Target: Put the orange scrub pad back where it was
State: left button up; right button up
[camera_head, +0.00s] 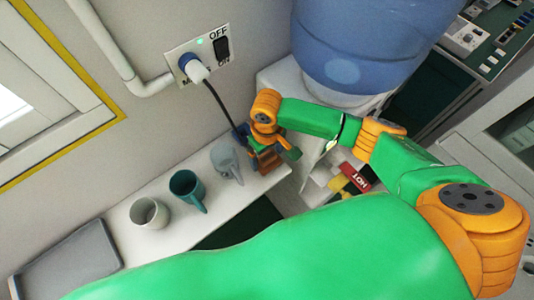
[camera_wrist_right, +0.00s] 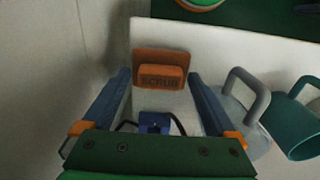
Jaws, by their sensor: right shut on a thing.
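The orange scrub pad (camera_wrist_right: 160,76), marked with lettering, is between the two blue fingers of my right gripper (camera_wrist_right: 159,72) in the right wrist view. The gripper is shut on it. The pad is over or at the end of the white ledge (camera_wrist_right: 220,62); I cannot tell whether it touches the ledge. In the head view my right gripper (camera_head: 273,158) is at the right end of the ledge, just right of the grey mug, and largely hides the pad. My left gripper is not in view.
A grey mug (camera_head: 226,162), a teal mug (camera_head: 186,188), a pale cup (camera_head: 150,212) and a grey tray (camera_head: 68,266) line the ledge leftward. A black cord hangs from the wall plug (camera_head: 194,70) beside my gripper. A blue water bottle (camera_head: 365,45) stands right.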

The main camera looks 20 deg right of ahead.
aim_at(268, 157)
jog(key=shift+f, duration=0.1)
jog(key=o, duration=1)
jog(key=shift+d+f, duration=0.1)
jog(key=shift+c, duration=0.2)
notch_tip(268, 157, up, 12)
jog(key=shift+r, duration=0.2)
jog(key=shift+s+f, duration=0.1)
